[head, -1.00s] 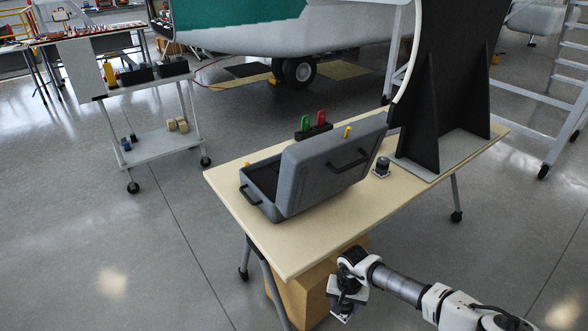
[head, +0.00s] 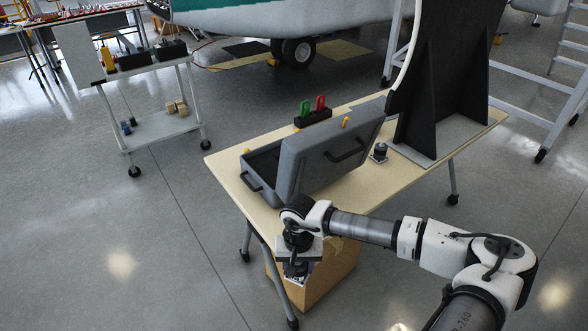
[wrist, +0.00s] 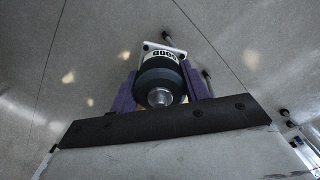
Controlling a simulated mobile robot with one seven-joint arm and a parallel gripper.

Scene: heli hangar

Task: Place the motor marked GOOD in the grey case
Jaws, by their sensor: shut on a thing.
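The motor marked GOOD (wrist: 160,76) is a dark cylinder with a silver shaft and a white label, held between the purple fingers of my gripper (wrist: 158,92) in the wrist view. In the head view my gripper (head: 296,266) is at the table's near edge, in front of the case, and the motor is largely hidden there. The grey case (head: 318,165) stands on the table with its lid raised and tilted. Its inside is mostly hidden by the lid. A second motor (head: 380,151) stands on the table right of the case; its marking cannot be read.
The cream table (head: 224,173) has a tall black stand (head: 440,95) on its right. A black block with green and red tags (head: 313,117) is behind the case. A cardboard box (head: 325,275) is below the table. A white cart (head: 165,132) stands at left.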

